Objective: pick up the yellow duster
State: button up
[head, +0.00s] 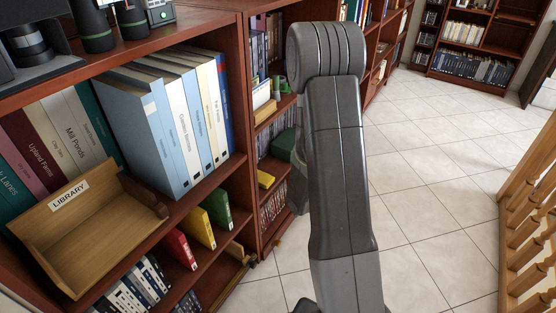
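A small yellow thing (266,180) lies on a shelf of the further bookcase, just left of my arm. It may be the yellow duster, but it is too small to tell for sure. My own dark grey arm rises through the middle of the head view and covers part of that bookcase. A dark part of my arm shows low behind the main link, close to the right of the yellow thing. My gripper's fingers cannot be seen.
A bookcase with large books and a wooden LIBRARY tray (67,249) fills the left. Red, yellow and green binders (199,227) stand lower. A dark green object (284,146) sits above the yellow thing. Tiled floor (430,190) is clear; a wooden railing (530,215) stands right.

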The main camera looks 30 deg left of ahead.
aim_at(265, 180)
jog(key=i+u, duration=0.2)
jog(key=i, duration=0.2)
jog(key=i+l+u, duration=0.25)
jog(key=i, duration=0.15)
jog(key=i+l+u, duration=0.2)
jog(key=i, duration=0.2)
jog(key=j+u, duration=0.1)
jog(key=u, duration=0.55)
